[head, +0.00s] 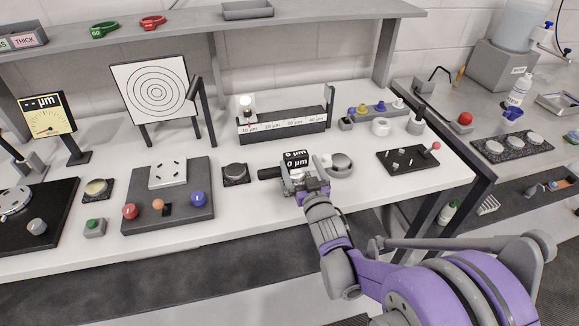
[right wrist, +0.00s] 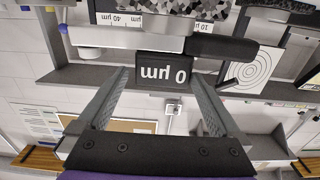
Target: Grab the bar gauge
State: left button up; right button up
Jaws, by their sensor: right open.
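The bar gauge, as I take it, is the small device with "0 µm" displays (head: 295,155) and a black handle (head: 269,173) pointing left, at the middle of the table in the head view. In the right wrist view its display (right wrist: 163,77) appears upside down between my fingertips, with the black handle (right wrist: 222,48) to the right. My right gripper (head: 309,183) is open at the near side of the gauge. In the wrist view the gripper (right wrist: 160,78) has a finger on each side of the display, with visible gaps. Its contact underneath is hidden. My left gripper is not in view.
A dark block with a 10–40 µm scale (head: 285,127) stands behind the gauge. A grey plate with coloured knobs (head: 180,215) lies further left. The front strip of white table is clear.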

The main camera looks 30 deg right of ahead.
jog(key=x, duration=0.2)
jog(key=p+x, duration=0.1)
jog(key=x, duration=0.3)
jog(key=shift+w+a+r, duration=0.15)
jog(key=shift+w+r, duration=0.1)
jog(key=shift+w, duration=0.15)
jog(key=shift+s, duration=0.1)
jog(key=shift+c, duration=0.2)
jog(key=c, duration=1.5)
jog(key=shift+r, duration=0.1)
